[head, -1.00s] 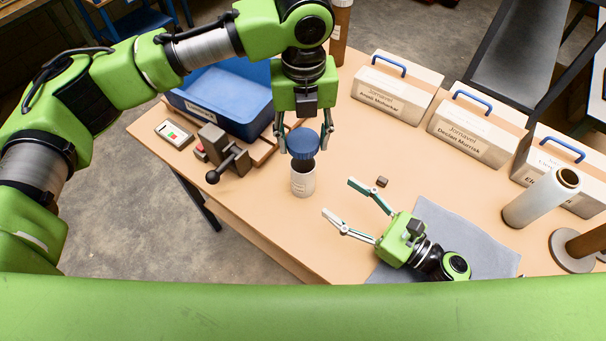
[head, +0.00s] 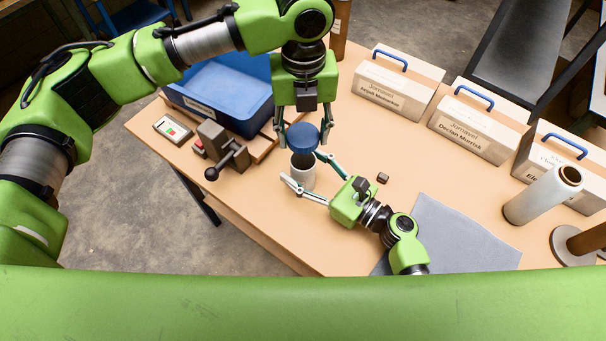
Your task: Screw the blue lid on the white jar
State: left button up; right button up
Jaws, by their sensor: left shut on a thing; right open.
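The blue lid (head: 303,138) is held by my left gripper (head: 303,130), which points down and is shut on it. The lid is over the white jar (head: 302,174), and a dark band shows between lid and jar. The jar stands upright on the table. My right gripper (head: 298,172) is open, with its fingers on either side of the jar. One finger is in front of the jar and the other is behind it to the right. I cannot tell whether the fingers touch the jar.
A blue bin (head: 225,95) and a grey vise (head: 222,148) stand at the left. White boxes with blue handles (head: 398,85) line the back right. A small dark block (head: 383,178) lies right of the jar. A grey mat (head: 460,240) and a white roll (head: 540,197) are at the right.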

grip_shut()
pick_arm(q)
jog(key=shift+f, duration=2.5)
jog(key=shift+f, duration=0.9)
jog(key=shift+f, duration=0.55)
